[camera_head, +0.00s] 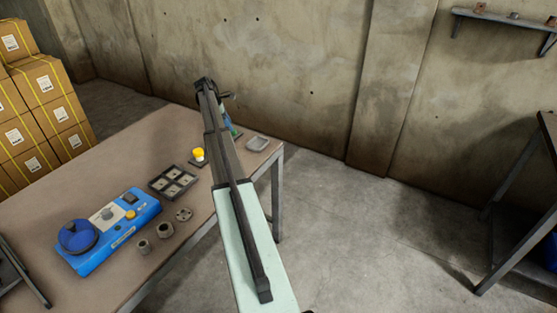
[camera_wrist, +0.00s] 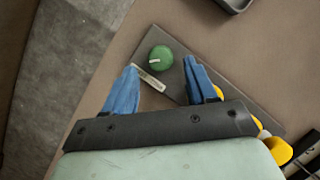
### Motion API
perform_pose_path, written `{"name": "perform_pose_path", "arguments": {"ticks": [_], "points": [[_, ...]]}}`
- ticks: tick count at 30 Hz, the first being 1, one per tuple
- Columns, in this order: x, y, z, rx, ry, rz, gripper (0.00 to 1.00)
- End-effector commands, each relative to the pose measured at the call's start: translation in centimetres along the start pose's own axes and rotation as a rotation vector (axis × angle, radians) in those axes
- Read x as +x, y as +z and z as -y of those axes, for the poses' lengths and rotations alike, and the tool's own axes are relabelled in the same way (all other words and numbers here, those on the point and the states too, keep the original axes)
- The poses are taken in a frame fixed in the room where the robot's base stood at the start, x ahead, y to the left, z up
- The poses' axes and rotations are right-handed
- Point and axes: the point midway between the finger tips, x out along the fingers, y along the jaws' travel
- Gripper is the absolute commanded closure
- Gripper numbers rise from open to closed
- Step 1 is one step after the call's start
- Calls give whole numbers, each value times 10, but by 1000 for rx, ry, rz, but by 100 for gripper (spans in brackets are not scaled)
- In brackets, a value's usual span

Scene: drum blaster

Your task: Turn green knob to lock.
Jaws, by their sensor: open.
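The green knob (camera_wrist: 160,58) is round with a short white line on its top, in the upper middle of the wrist view. It sits on a dark grey plate (camera_wrist: 176,84), with a small pale label (camera_wrist: 147,79) beside it. My gripper (camera_wrist: 160,64) is open, with one blue finger to the left of the knob and one to the right. The fingertips are near the knob; I cannot tell whether they touch it. In the head view my arm hides most of the knob's area, and only a bit of my gripper's blue fingers (camera_head: 228,123) shows.
Yellow knobs (camera_wrist: 278,150) lie near my gripper's right side. On the table (camera_head: 110,165) are a yellow button (camera_head: 198,154), a dark compartment tray (camera_head: 173,182), a blue device (camera_head: 110,232) and several grey metal parts.

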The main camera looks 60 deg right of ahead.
Motion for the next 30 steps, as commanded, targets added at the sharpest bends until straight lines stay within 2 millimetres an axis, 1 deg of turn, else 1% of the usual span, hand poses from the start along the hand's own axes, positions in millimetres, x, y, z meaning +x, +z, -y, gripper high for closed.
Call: {"name": "perform_pose_path", "arguments": {"ticks": [1,3,20,22,30], "points": [[-10,0,-1,1,2,0,43],[-21,0,-1,2,0,0,43],[-111,1,-1,3,-2,0,43],[-106,8,10,28,2,1,43],[-88,36,40,141,32,2,43]]}}
